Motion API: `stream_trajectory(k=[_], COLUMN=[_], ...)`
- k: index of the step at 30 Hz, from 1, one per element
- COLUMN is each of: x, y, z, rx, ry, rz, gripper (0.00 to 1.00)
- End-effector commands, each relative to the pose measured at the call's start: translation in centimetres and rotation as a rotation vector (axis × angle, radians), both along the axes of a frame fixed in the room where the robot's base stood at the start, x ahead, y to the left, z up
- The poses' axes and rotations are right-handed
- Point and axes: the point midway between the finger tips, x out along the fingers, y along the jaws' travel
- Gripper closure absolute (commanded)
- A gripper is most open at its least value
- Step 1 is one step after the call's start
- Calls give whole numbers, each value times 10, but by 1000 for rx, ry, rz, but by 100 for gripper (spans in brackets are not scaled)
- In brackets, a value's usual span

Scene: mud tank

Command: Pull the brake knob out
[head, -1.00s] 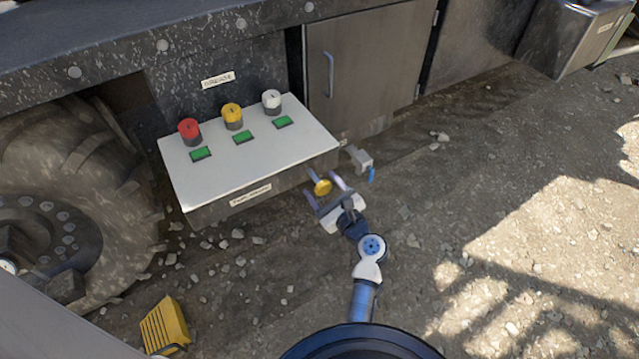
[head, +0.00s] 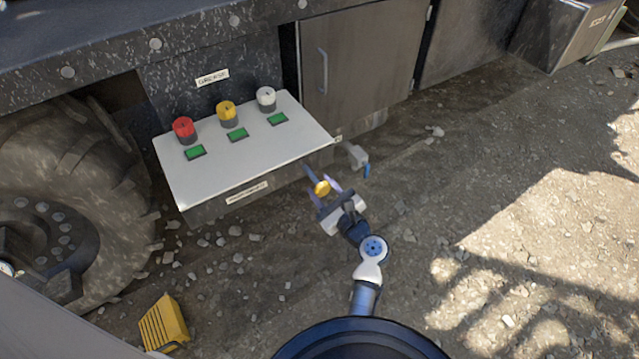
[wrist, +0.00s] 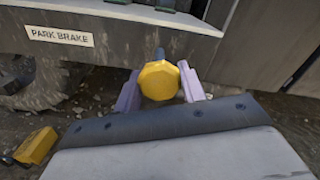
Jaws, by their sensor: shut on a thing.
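The brake knob (wrist: 159,80) is yellow and faceted, on a dark stem, beside the "PARK BRAKE" label (wrist: 59,36) in the wrist view. In the head view the yellow knob (head: 322,188) shows small, in front of the right end of the panel box. My gripper (head: 325,189) has a finger on each side of the knob and is shut on it. Its two pale purple fingers (wrist: 160,90) also flank the knob in the wrist view. The stem behind the knob is partly hidden.
The panel box (head: 200,178) carries red, yellow and white knobs with green plates. A grey fitting with a blue tip (head: 358,157) is just right of my gripper. A big tyre (head: 110,190) is at left, a yellow wheel chock (head: 163,325) on the gravel. Gravel at right is clear.

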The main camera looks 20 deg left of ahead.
Motion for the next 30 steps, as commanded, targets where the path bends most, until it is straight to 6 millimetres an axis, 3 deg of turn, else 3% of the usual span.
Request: stream_trajectory(k=[3, 10, 11, 15, 30], x=[-9, -9, -9, -9, -8], y=[-11, -11, -11, -11, -10], z=[0, -1, -1, -1, 0], rx=[-1, -2, -2, -1, -1], ry=[2, 3, 3, 2, 1], rz=[-2, 0, 0, 0, 0], gripper=[100, 100, 56, 38, 38])
